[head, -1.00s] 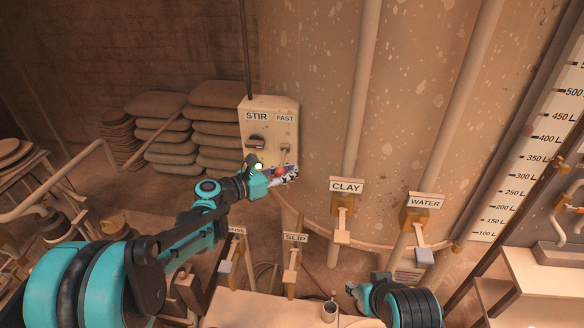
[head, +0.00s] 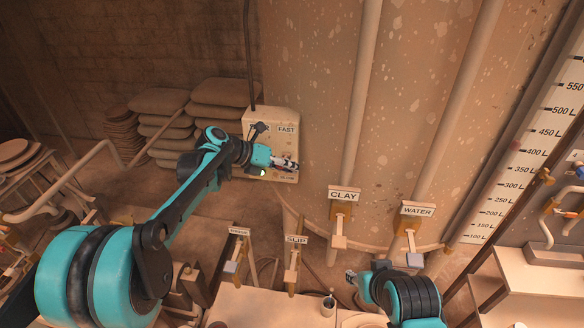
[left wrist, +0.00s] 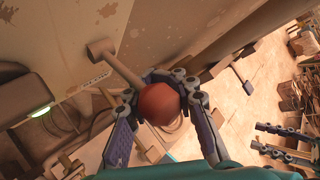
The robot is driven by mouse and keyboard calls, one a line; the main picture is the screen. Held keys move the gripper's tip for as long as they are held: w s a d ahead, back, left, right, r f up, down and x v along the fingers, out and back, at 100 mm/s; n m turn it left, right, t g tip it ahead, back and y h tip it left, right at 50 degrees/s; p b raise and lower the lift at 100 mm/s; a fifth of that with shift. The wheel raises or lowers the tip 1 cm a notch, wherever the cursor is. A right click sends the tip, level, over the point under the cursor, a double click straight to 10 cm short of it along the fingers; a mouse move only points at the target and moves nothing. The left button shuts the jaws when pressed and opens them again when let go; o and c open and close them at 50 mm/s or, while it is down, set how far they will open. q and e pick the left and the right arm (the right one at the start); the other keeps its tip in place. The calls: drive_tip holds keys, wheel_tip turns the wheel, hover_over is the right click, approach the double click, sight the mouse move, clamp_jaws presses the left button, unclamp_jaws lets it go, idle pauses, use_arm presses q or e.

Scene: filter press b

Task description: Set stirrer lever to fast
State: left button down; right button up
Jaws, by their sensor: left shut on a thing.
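The stirrer control box (head: 254,116) is a pale box on the tank wall. Its FAST label (head: 287,129) is at the upper right, with another label at the bottom edge, and my left arm covers most of the STIR label. My left gripper (head: 290,161) is in front of the box, below FAST. In the left wrist view its fingers close around the red ball knob (left wrist: 158,103) of the stirrer lever, whose pale shaft (left wrist: 122,68) runs up to a pivot. My right gripper (head: 351,277) is low, away from the box; its fingers show apart in the left wrist view (left wrist: 254,137).
CLAY (head: 343,194) and WATER (head: 416,210) levers hang right of the box. A SLIP lever (head: 295,240) stands below. Stacked sacks (head: 165,128) lie at the left.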

use_arm(q)
drive_tip(key=shift+w+r, duration=0.1)
drive_tip(key=shift+r, duration=0.05)
idle(0.4)
drive_tip(key=c, duration=1.3)
unclamp_jaws()
drive_tip(key=shift+o, duration=0.2)
drive_tip(key=shift+a, duration=0.1)
drive_tip(key=v, duration=1.2)
drive_tip(key=shift+w, duration=0.1)
